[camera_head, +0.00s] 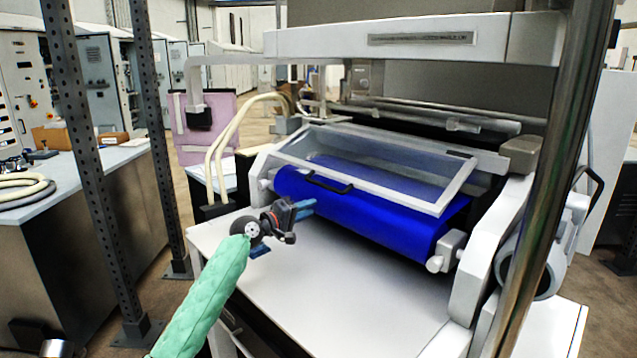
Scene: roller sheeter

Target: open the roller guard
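The roller guard (385,160) is a clear panel in a light grey frame. It lies tilted over the blue roller (365,210) and looks lowered. A black handle (328,184) sits on its front edge, towards the left. My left gripper (309,208), on a green-sleeved arm, is in front of the roller's left part, below and a little left of the handle. Its two blue fingertips show a small gap and hold nothing. It appears apart from the handle. My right gripper is not in view.
A white table top (340,290) in front of the roller is clear. Grey machine side housings (497,240) flank the roller. A metal post (545,180) stands at the right and perforated posts (80,150) at the left. A beam (400,38) crosses above the guard.

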